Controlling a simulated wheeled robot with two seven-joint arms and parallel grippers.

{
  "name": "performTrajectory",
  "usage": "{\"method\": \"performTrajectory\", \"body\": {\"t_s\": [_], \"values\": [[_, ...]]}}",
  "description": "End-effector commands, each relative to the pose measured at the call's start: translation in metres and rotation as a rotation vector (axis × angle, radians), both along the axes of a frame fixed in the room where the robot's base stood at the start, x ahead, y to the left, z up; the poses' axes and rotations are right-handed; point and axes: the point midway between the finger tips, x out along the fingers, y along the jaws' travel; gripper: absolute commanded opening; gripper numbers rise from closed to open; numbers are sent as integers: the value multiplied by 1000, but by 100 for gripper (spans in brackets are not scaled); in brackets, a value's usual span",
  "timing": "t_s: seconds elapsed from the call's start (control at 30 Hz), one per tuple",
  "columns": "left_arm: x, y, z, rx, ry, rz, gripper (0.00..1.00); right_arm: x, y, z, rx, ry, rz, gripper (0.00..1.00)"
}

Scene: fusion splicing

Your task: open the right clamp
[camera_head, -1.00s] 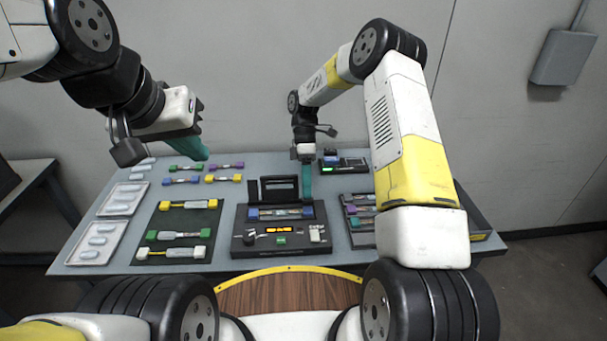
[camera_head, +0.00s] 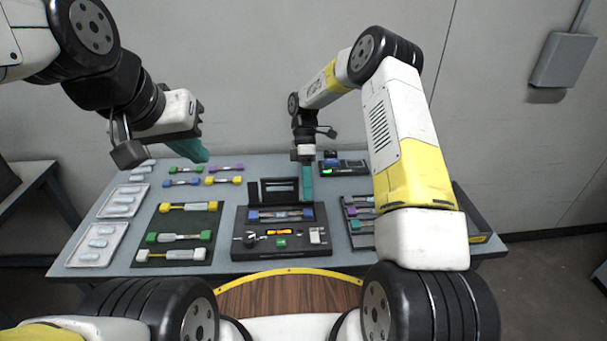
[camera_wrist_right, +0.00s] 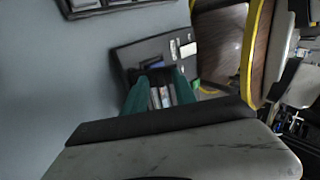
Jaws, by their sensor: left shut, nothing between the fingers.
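The black splicer (camera_head: 240,236) stands on the front middle of the table, its lid raised at the back. A blue-ended holder (camera_head: 280,215) lies across its bed. My right gripper (camera_head: 307,185) points down at the right end of that bed. The right clamp cannot be made out clearly there; the fingers cover part of that area. In the right wrist view, the teal fingers (camera_wrist_right: 160,93) are apart, with small light and reddish parts of the splicer (camera_wrist_right: 135,57) showing between them. My left gripper (camera_head: 190,151) is shut and empty, raised above the table's back left.
A dark mat (camera_head: 182,220) with several colour-ended holders lies left of the splicer. White trays (camera_head: 76,258) are at the far left. A rack of holders (camera_head: 360,227) stands close on the right, partly behind my right arm. A small black device (camera_head: 343,168) is behind.

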Motion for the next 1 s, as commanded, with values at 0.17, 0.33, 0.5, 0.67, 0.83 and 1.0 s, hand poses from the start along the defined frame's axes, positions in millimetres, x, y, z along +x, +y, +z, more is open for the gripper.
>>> {"method": "performTrajectory", "body": {"t_s": [0.17, 0.33, 0.5, 0.67, 0.83, 1.0], "values": [[0, 0, 0, 0, 0, 0, 0, 12, 1, 15, 1, -4, -1, 33], [0, 0, 0, 0, 0, 0, 0, 29, 1, 39, 2, -3, 0, 33], [0, 0, 0, 0, 0, 0, 0, 42, 1, 57, 1, -2, -1, 33], [0, 0, 0, 0, 0, 0, 0, 45, 0, 63, 0, 0, 0, 33], [0, 0, 0, 0, 0, 0, 0, 45, 0, 63, 0, 0, 0, 33], [0, 0, 0, 0, 0, 0, 0, 42, -6, 61, 6, 11, -43, 37]]}}
